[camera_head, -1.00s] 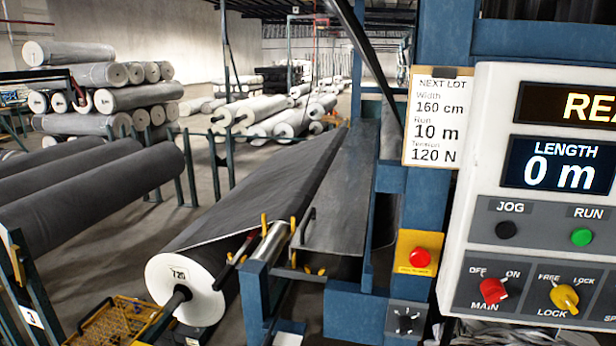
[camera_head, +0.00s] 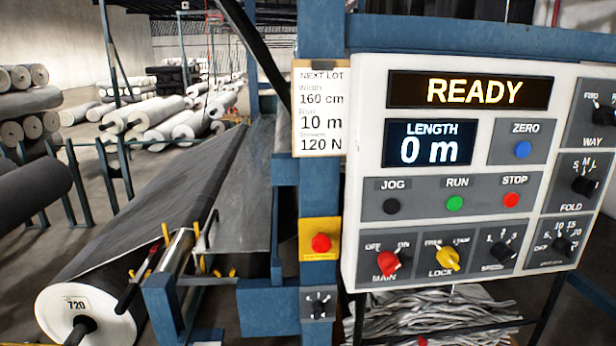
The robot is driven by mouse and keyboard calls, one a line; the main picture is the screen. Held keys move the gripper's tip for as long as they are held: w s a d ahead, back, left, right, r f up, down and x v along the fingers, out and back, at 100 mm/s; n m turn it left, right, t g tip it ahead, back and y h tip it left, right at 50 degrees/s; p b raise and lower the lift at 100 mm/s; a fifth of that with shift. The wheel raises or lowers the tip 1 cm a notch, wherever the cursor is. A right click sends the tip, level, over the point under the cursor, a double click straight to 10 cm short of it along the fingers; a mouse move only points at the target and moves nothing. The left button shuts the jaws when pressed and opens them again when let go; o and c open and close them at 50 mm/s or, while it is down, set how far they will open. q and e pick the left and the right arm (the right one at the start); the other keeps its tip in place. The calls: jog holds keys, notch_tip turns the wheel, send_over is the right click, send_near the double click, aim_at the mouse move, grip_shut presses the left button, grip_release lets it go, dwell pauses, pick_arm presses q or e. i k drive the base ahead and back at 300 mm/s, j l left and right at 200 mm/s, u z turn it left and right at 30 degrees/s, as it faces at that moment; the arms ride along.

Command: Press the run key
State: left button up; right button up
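The green RUN key (camera_head: 454,203) is on the white control panel (camera_head: 366,165), between the black JOG key (camera_head: 391,206) and the red STOP key (camera_head: 511,200). The top display (camera_head: 470,90) reads READY. The length display (camera_head: 430,143) reads 0 m. The red MAIN knob (camera_head: 387,262) and yellow LOCK knob (camera_head: 445,258) are below the keys. The lot card (camera_head: 320,110) reads 160 cm, 10 m and 120 N. Neither of my grippers is in view.
A red emergency button (camera_head: 321,243) on a yellow plate is on the blue post left of the panel. A grey roll marked 720 (camera_head: 76,306) lies at lower left, its cloth running up into the machine. Grey scraps (camera_head: 430,312) lie under the panel. More rolls (camera_head: 170,115) are stacked behind.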

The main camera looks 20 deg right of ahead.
aim_at(454, 203)
jog(key=z, duration=1.35)
